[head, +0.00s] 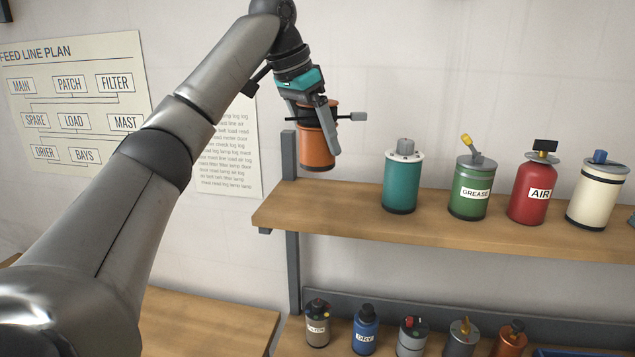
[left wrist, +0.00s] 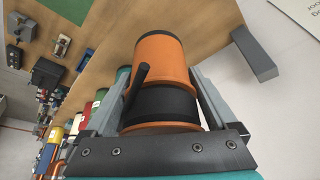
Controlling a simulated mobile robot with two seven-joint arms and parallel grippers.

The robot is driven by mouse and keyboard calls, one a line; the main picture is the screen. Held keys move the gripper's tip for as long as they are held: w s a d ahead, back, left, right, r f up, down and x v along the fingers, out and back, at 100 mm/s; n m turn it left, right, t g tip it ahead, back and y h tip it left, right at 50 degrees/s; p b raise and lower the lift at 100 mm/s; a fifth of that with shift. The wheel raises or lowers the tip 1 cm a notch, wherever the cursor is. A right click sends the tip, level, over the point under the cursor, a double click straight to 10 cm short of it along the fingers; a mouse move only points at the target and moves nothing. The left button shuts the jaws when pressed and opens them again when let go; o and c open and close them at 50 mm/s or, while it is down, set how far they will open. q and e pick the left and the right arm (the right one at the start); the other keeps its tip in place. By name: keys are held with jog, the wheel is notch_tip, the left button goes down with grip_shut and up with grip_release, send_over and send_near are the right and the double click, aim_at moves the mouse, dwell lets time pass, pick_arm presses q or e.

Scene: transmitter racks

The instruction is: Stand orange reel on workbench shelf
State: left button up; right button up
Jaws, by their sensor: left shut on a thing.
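The orange reel (head: 316,152) has a dark band and a dark bottom rim. My left gripper (head: 318,125) is shut on it and holds it roughly upright, above the left end of the workbench shelf (head: 330,211). In the head view its bottom shows clear of the shelf board. In the left wrist view the orange reel (left wrist: 160,62) sits between both fingers, and the shelf board (left wrist: 205,22) lies beyond it. My right gripper is not in view.
On the shelf, right of the reel, stand a teal canister (head: 402,180), a green grease can (head: 468,190), a red air bottle (head: 532,190) and a cream canister (head: 597,195). The shelf's left end is bare. Several small canisters stand below. A grey upright (head: 289,156) rises behind the shelf's left end.

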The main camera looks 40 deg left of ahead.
aim_at(303, 148)
pick_arm(q)
notch_tip(303, 148, down, 9)
dwell(0.5)
jog(key=o, duration=1.5)
jog(key=shift+f, duration=0.15)
jog(key=shift+r, duration=0.3)
jog(key=v, duration=1.1)
jog(key=shift+s+r, duration=0.25)
jog(key=shift+r, duration=0.05)
jog(key=shift+f, duration=0.1)
